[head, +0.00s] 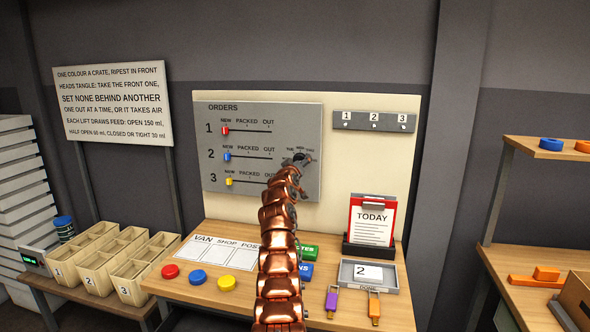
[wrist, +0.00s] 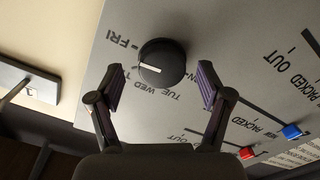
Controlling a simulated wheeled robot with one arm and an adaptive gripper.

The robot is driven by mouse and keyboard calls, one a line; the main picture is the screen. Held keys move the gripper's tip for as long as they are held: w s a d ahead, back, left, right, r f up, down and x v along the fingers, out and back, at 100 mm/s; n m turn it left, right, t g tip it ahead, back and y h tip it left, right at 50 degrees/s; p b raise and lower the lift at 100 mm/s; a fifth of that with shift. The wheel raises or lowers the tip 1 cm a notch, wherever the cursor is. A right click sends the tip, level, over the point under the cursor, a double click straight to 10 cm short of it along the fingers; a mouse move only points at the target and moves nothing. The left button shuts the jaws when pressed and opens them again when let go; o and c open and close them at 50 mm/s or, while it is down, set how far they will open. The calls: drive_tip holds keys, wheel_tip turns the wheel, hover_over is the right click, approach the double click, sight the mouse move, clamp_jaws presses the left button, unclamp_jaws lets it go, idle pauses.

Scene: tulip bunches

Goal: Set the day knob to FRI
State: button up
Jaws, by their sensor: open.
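The day knob (wrist: 162,62) is a round black dial on the grey orders panel (wrist: 225,30). The pointer lies between WED and FRI; the label there is partly hidden by my left finger. My gripper (wrist: 160,72) is open, with a finger on each side of the knob and visible gaps. In the head view my gripper (head: 297,165) covers much of the dial.
The panel (head: 225,185) also bears red (head: 225,131), blue (head: 227,156) and yellow (head: 229,181) sliders, left of my arm. Below, a wooden desk (head: 235,302) holds coloured discs, a clipboard (head: 370,220) and a tray (head: 348,280). Crates (head: 100,262) stand left.

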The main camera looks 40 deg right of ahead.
drive_tip(key=v, duration=0.6)
drive_tip(key=shift+a, duration=0.25)
idle(0.3)
drive_tip(key=shift+s+r, duration=0.1)
drive_tip(key=shift+s, duration=0.05)
